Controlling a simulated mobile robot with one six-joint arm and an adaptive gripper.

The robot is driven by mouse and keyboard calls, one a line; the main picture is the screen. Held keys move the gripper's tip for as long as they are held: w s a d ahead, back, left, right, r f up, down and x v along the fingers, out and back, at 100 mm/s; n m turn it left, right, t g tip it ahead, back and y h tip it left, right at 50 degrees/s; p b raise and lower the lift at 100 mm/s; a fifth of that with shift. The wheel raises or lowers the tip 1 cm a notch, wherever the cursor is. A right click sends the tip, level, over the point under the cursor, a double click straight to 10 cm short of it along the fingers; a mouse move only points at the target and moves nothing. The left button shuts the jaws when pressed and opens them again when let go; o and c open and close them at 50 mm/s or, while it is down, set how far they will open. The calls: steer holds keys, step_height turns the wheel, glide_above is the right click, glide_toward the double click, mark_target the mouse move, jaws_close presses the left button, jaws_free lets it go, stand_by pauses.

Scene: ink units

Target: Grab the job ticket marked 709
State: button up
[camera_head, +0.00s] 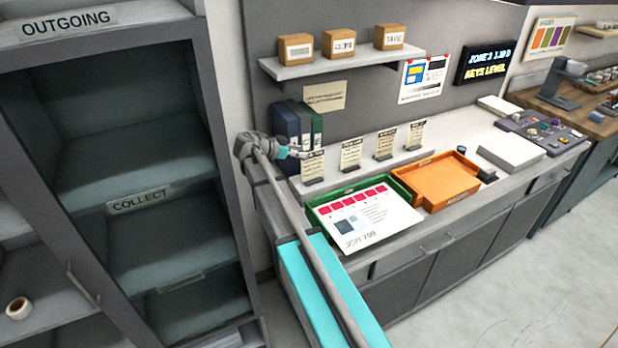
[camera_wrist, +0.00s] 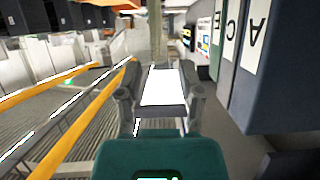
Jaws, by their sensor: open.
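Several small cream job tickets stand in dark holders along the raised ledge at the back of the counter. The leftmost ticket (camera_head: 313,168) is by my gripper (camera_head: 298,153); the others are the second (camera_head: 351,154), third (camera_head: 385,144) and fourth (camera_head: 415,135). Their print is too small to read, so I cannot tell which is marked 709. In the wrist view my gripper (camera_wrist: 160,92) is open, with a bright white surface (camera_wrist: 163,86) showing between its fingers. I cannot tell whether they touch it. A large sheet reading JOB 709 (camera_head: 372,219) lies in the green tray (camera_head: 407,190).
Dark binders (camera_head: 288,125) stand just left of the tickets, and loom close at right in the wrist view (camera_wrist: 285,70). An orange tray (camera_head: 446,182) sits right of the green one. A shelf with boxes (camera_head: 340,63) hangs above. The OUTGOING cabinet (camera_head: 120,20) stands left.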

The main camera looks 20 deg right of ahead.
mark_target(313, 152)
steer(key=shift+d, duration=0.1)
steer(key=shift+b+x, duration=0.9)
steer(key=shift+x, duration=1.7)
steer(key=shift+s, duration=0.15)
steer(key=shift+r, duration=0.1)
jaws_close()
